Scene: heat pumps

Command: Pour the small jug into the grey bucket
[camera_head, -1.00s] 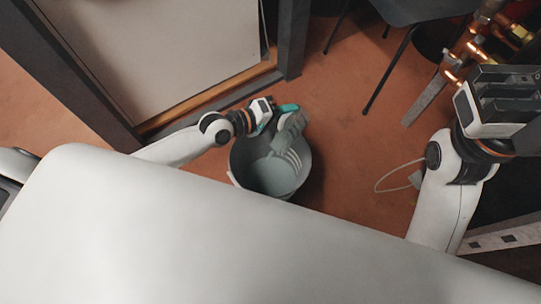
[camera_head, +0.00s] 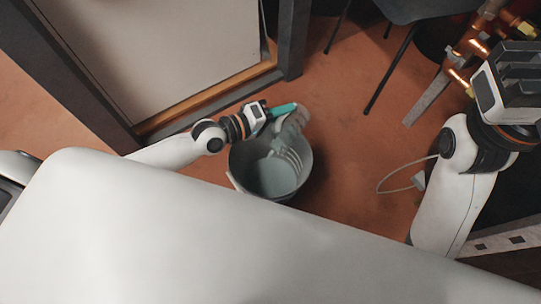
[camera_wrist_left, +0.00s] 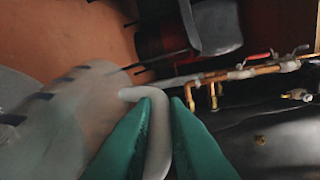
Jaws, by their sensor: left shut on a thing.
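The grey bucket (camera_head: 274,181) stands on the floor in the middle of the head view, its mouth facing up. The small jug (camera_head: 292,126), pale grey and see-through, is over the bucket's far right rim and looks tilted. My left gripper (camera_head: 284,110) has teal fingers at the bucket's far side. In the left wrist view, its fingers (camera_wrist_left: 161,101) are shut on the jug's white handle, and the jug's clear body (camera_wrist_left: 75,110) lies to the left. Whether anything flows out is not clear. My right gripper (camera_head: 508,85) is at the upper right, away from the bucket; its fingers cannot be made out.
A dark chair (camera_head: 420,10) stands at the back, with thin legs on the floor. Copper pipes (camera_head: 478,45) are at the upper right. A pale panel (camera_head: 150,55) in a dark frame is at the left. A white cable loop (camera_head: 395,185) lies right of the bucket.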

